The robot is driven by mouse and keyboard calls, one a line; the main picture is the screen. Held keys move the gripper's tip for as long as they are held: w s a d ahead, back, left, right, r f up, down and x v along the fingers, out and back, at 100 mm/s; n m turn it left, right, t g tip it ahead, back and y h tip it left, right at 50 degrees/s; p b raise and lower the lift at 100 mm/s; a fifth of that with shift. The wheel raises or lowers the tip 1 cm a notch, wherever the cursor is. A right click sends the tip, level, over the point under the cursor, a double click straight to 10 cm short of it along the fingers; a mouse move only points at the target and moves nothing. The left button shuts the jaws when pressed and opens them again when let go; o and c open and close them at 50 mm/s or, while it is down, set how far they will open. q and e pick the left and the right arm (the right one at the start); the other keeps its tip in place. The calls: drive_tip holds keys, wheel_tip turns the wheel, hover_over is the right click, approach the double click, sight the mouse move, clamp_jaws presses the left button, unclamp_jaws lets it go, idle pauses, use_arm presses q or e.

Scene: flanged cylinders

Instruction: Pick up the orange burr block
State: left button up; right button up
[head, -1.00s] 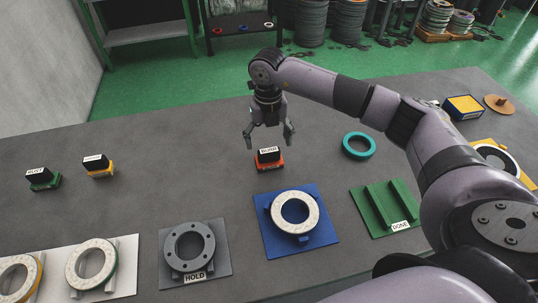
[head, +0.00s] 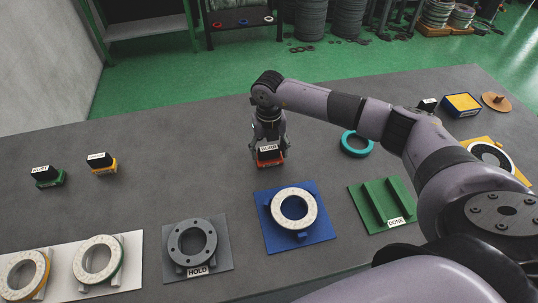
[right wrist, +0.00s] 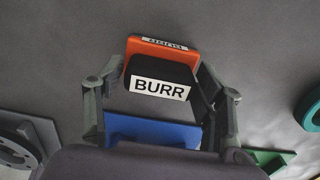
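The orange burr block (head: 270,162) has a black top with a white BURR label. It stands on the grey table, behind the blue fixture. My right gripper (head: 268,151) is down at the block. In the right wrist view the block (right wrist: 160,52) sits between the two fingers of the right gripper (right wrist: 162,68), one on each side. The fingers look open, with a narrow gap at the left fingertip; contact on the right is hard to judge. My left gripper is not in view.
The blue fixture (head: 323,231) with a pale ring stands in front of the block. The teal ring (head: 356,144) and green DONE fixture (head: 360,211) are to the right. The table between is clear.

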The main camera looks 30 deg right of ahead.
sight(269, 148)
drive_tip(key=c, duration=0.9)
drive_tip(key=shift+r, duration=0.1)
wheel_tip(269, 148, up, 20)
drive_tip(key=b, duration=0.4)
drive_tip(key=o, duration=0.8)
drive_tip(key=shift+c, duration=0.2)
drive_tip(key=c, duration=0.5)
